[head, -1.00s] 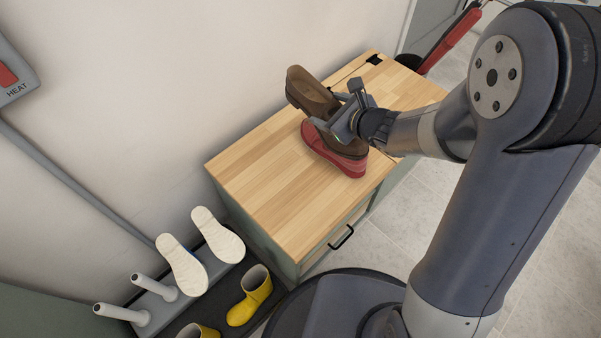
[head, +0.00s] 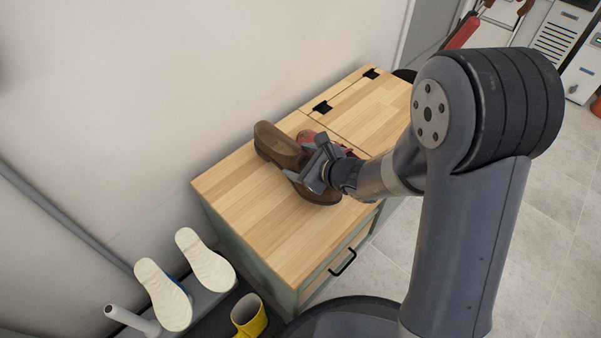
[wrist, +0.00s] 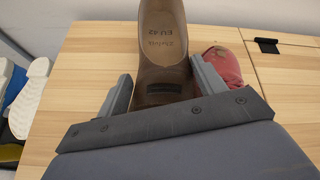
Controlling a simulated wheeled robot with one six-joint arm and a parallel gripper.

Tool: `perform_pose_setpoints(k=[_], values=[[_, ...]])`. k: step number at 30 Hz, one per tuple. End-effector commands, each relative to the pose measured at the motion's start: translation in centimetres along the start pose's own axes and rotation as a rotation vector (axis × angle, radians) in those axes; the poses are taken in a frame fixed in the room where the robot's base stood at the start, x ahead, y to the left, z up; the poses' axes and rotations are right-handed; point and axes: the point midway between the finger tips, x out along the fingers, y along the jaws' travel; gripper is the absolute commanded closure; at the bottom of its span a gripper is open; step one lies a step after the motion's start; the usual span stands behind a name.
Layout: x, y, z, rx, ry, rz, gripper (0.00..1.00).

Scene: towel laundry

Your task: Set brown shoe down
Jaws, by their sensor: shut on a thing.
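The brown shoe (head: 279,147) is held over the light wooden cabinet top (head: 235,195). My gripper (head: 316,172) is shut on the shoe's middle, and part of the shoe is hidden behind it. In the wrist view the brown shoe (wrist: 163,45) lies between the two fingers of my gripper (wrist: 165,88), its printed insole facing up. The shoe is low over the wood; I cannot tell whether its sole touches it. A red shoe (wrist: 222,66) stands on the wood just right of the brown shoe; in the head view it is mostly hidden behind my gripper.
White-soled shoes (head: 207,262) hang on pegs at the lower left, above a yellow boot (head: 249,315). Black hinges (head: 322,107) sit in the cabinet top near the wall. The cabinet top's near left part is clear. A black handle (head: 343,262) is on its front.

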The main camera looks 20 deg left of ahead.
Motion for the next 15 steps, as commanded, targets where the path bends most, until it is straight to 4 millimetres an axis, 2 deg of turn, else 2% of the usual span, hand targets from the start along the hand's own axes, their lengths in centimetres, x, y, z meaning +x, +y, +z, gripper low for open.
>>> perform_pose_setpoints(k=[7, 15], values=[[1.6, 1.1, -2.9, 0.002, 0.000, 0.000, 0.73], [1.6, 1.0, -2.8, 0.000, -0.001, -0.002, 0.73]])
